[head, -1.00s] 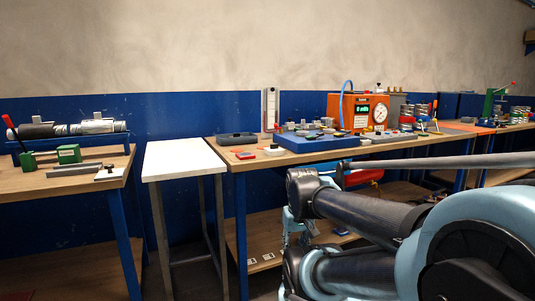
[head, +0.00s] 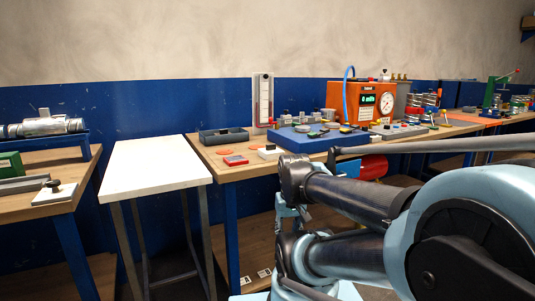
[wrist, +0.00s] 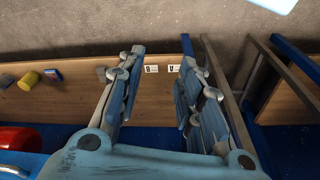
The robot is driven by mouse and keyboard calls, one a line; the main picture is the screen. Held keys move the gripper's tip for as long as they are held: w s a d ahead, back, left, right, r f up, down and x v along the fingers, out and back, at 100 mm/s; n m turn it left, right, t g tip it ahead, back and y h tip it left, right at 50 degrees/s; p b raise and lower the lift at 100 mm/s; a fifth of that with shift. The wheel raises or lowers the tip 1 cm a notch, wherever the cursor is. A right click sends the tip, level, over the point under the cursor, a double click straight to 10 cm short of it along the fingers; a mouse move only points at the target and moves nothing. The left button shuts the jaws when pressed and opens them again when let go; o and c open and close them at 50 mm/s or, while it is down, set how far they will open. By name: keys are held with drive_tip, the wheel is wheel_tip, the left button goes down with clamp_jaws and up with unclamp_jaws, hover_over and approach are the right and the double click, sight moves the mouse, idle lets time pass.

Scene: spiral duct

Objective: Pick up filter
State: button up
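I cannot tell which object is the filter; nothing in view is clearly one. My gripper (wrist: 163,58) shows in the wrist view with its two blue fingers spread apart and nothing between them. It points down toward a wooden lower shelf (wrist: 215,98), and two small white labels (wrist: 151,69) on that shelf show in the gap. In the head view my arm fills the lower right, and I cannot make out the fingertips there.
A workbench (head: 225,172) holds a blue block (head: 310,142) with small parts, an open grey tray (head: 224,136), a red item (head: 235,160) and an orange gauge box (head: 362,103). A bare white-topped table (head: 152,167) stands left of it. Another wooden bench (head: 50,207) is further left.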

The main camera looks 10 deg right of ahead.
drive_tip(key=shift+w+d, duration=0.15)
drive_tip(key=shift+w, duration=0.05)
drive_tip(key=shift+o, duration=1.4)
drive_tip(key=o, duration=1.2)
drive_tip(key=shift+m, duration=0.5)
drive_tip(key=r, duration=0.2)
drive_tip(key=w+r, duration=0.1)
drive_tip(key=r, duration=0.1)
drive_tip(key=w+r+m+g+y, duration=0.2)
drive_tip(key=w+r+m, duration=0.4)
drive_tip(key=w+r, duration=0.95)
drive_tip(key=w+d+r+m+g+y, duration=0.1)
drive_tip(key=w+d+r+m, duration=0.25)
drive_tip(key=w+r, duration=0.5)
drive_tip(key=w+d+r+m+g+y, duration=0.1)
drive_tip(key=w+d+r+m, duration=0.4)
drive_tip(key=w, duration=0.6)
hover_over(271, 150)
drive_tip(key=w+d, duration=0.2)
drive_tip(key=shift+n, duration=0.45)
wheel_tip(271, 150, down, 10)
drive_tip(key=shift+r, duration=0.25)
drive_tip(key=shift+x, duration=2.9)
